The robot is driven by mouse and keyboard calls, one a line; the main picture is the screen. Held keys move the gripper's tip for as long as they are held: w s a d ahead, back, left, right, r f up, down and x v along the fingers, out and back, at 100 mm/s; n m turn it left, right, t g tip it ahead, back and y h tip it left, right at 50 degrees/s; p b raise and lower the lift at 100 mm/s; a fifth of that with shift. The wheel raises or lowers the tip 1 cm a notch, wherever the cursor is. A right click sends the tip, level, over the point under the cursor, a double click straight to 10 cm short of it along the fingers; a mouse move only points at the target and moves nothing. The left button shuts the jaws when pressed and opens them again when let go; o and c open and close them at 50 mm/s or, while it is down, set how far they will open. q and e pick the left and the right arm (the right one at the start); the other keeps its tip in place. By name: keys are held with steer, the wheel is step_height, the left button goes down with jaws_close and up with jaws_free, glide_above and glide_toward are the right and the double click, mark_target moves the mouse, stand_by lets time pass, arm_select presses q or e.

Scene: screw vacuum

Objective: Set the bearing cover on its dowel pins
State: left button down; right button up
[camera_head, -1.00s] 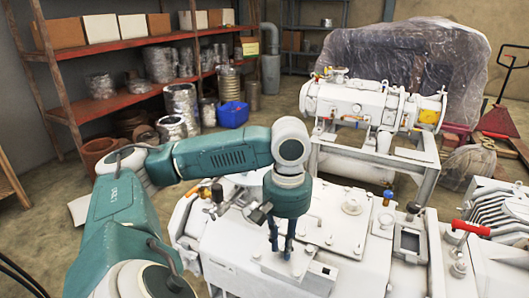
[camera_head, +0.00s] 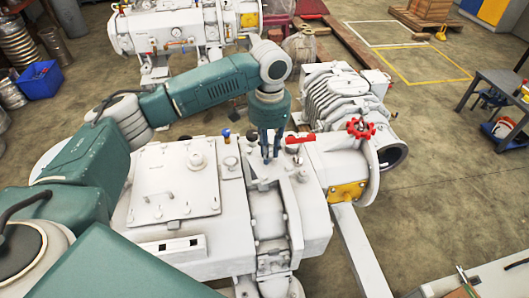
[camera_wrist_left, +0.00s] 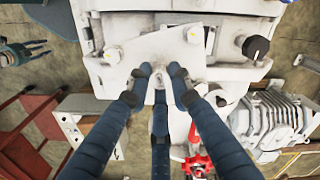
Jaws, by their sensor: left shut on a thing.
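My left gripper (camera_head: 271,158) points down over the right end of the white pump body (camera_head: 235,235). In the left wrist view its dark blue fingers (camera_wrist_left: 160,76) are shut on a white plate-like piece (camera_wrist_left: 168,45), seemingly the bearing cover. In the head view the held piece cannot be told from the white housing behind it. The dowel pins cannot be made out, nor whether the piece touches the housing. A dark, fingered shape at the left edge of the left wrist view looks like my right gripper (camera_wrist_left: 22,52); its opening is unclear.
A red handwheel (camera_head: 360,129) and finned housing (camera_head: 343,97) stand right of my left gripper. A flat lid (camera_head: 175,185) lies left of it. A narrow block (camera_head: 172,248) with dark openings sits at the front. A second pump (camera_head: 180,30) stands behind.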

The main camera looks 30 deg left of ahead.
mark_target(258, 147)
arm_select(q)
steer(key=shift+m, duration=0.8)
steer(key=w+a+p, duration=0.1)
steer(key=a+p, duration=0.1)
steer(key=w+a+p, duration=0.1)
steer(key=a, duration=0.1)
steer(key=shift+w+a+f, duration=0.1)
steer(key=shift+w, duration=0.25)
steer(key=shift+w+a+f, duration=0.2)
steer(key=shift+a+f, duration=0.1)
steer(key=shift+a, duration=0.05)
steer(key=shift+w+f, duration=0.1)
arm_select(e)
steer(key=r, duration=0.4)
steer(key=shift+s+d+r, duration=0.3)
steer(key=shift+s+r, duration=0.1)
steer(key=shift+w, duration=0.1)
arm_select(q)
steer(key=shift+r+m+p, duration=0.2)
steer(key=shift+m+p, duration=0.3)
steer(key=shift+f, duration=0.4)
steer(key=shift+f+b, duration=1)
steer(key=shift+f, duration=1.6)
arm_select(e)
steer(key=shift+w+a+f, duration=0.15)
steer(key=shift+a+f, duration=0.1)
steer(key=shift+f, duration=0.25)
